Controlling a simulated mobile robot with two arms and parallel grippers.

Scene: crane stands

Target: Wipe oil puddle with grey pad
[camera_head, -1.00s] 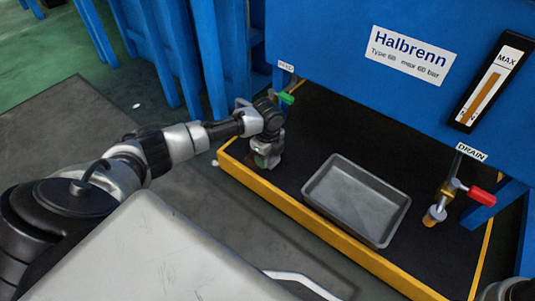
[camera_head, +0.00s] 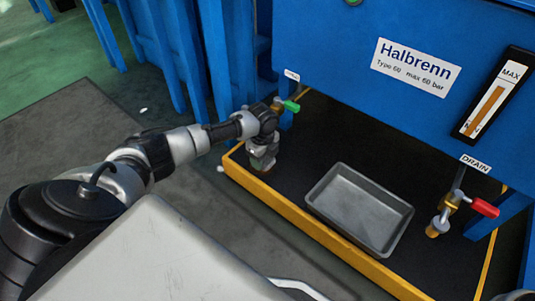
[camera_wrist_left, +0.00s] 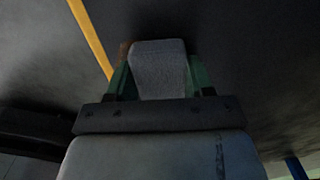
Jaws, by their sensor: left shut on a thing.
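My left gripper (camera_head: 263,162) reaches down into the left corner of the yellow-edged black drip tray (camera_head: 300,214). In the left wrist view, its green fingers (camera_wrist_left: 158,84) are shut on the grey pad (camera_wrist_left: 158,62), one on each side. The pad's far end is at or just above the dark tray floor; I cannot tell if it touches. A small brownish patch (camera_wrist_left: 124,48), perhaps the oil puddle, shows beside the pad's left edge. The rest of any puddle is hidden behind the pad and gripper. My right gripper is not in view.
A grey metal pan (camera_head: 360,210) lies in the drip tray, right of my gripper. A green-handled valve (camera_head: 290,106) is close behind my wrist. A red-handled drain valve (camera_head: 484,208) hangs at the right. The blue machine (camera_head: 340,70) stands over the tray.

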